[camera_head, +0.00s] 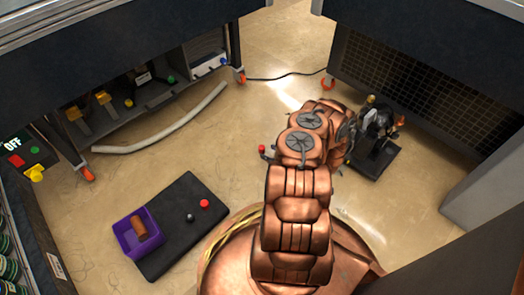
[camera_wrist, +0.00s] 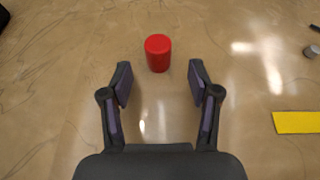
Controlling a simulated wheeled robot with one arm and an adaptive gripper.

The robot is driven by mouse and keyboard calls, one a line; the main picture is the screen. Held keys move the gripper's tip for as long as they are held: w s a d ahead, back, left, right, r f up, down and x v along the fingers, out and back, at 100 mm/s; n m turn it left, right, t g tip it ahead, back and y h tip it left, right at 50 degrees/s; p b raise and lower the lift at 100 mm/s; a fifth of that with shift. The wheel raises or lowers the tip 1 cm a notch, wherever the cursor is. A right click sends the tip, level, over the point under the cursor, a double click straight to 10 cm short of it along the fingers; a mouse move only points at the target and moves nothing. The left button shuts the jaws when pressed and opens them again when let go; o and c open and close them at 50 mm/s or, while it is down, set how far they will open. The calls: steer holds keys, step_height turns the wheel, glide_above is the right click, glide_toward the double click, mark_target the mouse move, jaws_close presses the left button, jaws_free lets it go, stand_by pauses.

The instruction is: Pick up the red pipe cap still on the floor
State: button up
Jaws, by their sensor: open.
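A red pipe cap (camera_wrist: 158,53) stands on the tan floor in the wrist view, just beyond the fingertips and centred between them. My gripper (camera_wrist: 159,80) is open and empty, its two fingers on either side of the gap in front of the cap. In the head view a small red cap (camera_head: 262,149) shows at the left side of my arm's end, and my gripper is mostly hidden there by the arm. Another red cap (camera_head: 204,203) lies on the black mat (camera_head: 180,255), away from the gripper.
A purple bin (camera_head: 125,240) with a copper-coloured piece (camera_head: 139,228) sits on the mat, beside a dark ball (camera_head: 190,217). A pale hose (camera_head: 165,134) lies on the floor. A dark-based device (camera_head: 375,158) stands right of my arm. A yellow strip (camera_wrist: 298,122) shows in the wrist view.

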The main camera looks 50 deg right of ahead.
mark_target(264, 150)
steer(key=shift+r+b+x, duration=0.2)
steer(key=shift+b+x, duration=1.1)
steer(key=shift+x, duration=1)
steer(key=shift+a, duration=0.1)
steer(key=shift+c, duration=0.3)
steer(key=c, duration=0.8)
